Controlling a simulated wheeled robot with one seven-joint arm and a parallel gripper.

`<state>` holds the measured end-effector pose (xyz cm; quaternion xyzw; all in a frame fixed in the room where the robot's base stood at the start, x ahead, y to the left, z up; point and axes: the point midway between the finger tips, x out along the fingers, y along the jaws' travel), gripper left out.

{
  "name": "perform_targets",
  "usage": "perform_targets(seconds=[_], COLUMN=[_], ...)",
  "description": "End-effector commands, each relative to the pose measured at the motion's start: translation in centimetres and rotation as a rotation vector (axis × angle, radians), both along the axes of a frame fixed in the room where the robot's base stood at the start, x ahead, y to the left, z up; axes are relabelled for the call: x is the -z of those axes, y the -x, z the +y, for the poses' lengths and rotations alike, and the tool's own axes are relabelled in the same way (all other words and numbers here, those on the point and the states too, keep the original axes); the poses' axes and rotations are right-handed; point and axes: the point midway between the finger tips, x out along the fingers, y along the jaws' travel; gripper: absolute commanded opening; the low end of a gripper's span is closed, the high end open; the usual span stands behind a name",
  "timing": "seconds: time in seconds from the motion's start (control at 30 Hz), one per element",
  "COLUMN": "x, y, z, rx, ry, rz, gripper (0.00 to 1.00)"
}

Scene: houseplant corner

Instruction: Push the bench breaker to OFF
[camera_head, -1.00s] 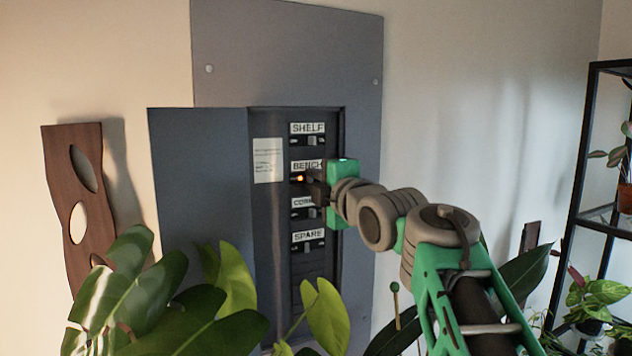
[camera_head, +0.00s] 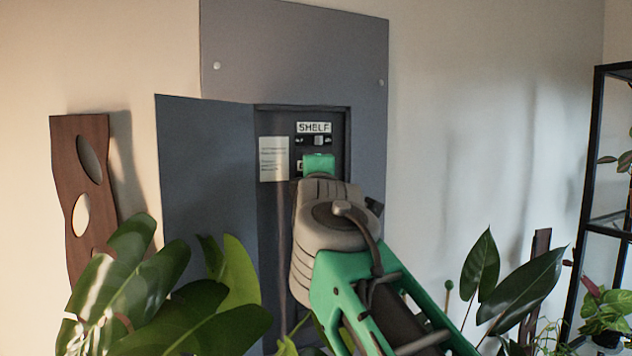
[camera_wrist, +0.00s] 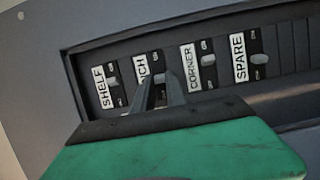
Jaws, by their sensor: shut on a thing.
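The bench breaker (camera_wrist: 158,60) is the second row in the open panel, beside a label of which only "CH" reads in the wrist view. My gripper (camera_wrist: 160,80) is at this row, its two dark fingertips close together where the switch lever sits. In the head view my green gripper (camera_head: 319,164) covers most of the bench row, just below the SHELF row, and the fingers are hidden.
The shelf (camera_wrist: 112,82), corner (camera_wrist: 208,60) and spare (camera_wrist: 258,59) switches flank the bench row. The panel door (camera_head: 205,190) stands open at the left. Large leaves (camera_head: 150,290) fill the lower left, and a black plant rack (camera_head: 590,180) stands at the right.

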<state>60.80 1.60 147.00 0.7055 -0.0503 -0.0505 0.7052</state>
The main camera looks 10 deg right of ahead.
Motion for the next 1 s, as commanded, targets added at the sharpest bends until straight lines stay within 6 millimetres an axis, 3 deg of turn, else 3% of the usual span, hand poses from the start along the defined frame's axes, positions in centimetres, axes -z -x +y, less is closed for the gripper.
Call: perform_targets(seconds=[0.07,0.1,0.33,0.67,1.0], x=[-0.1,-0.1,-0.1,0.0,0.1], y=[0.0,0.0,0.0,0.6,6.8], z=[0.0,0.0,0.0,0.1,1.1], rx=[-0.001,-0.001,-0.001,-0.002,-0.005], ry=[0.0,0.0,0.0,0.0,-0.001], rz=[-0.003,-0.003,-0.002,-0.002,-0.003], gripper=[0.0,0.19,0.38,0.38,0.38])
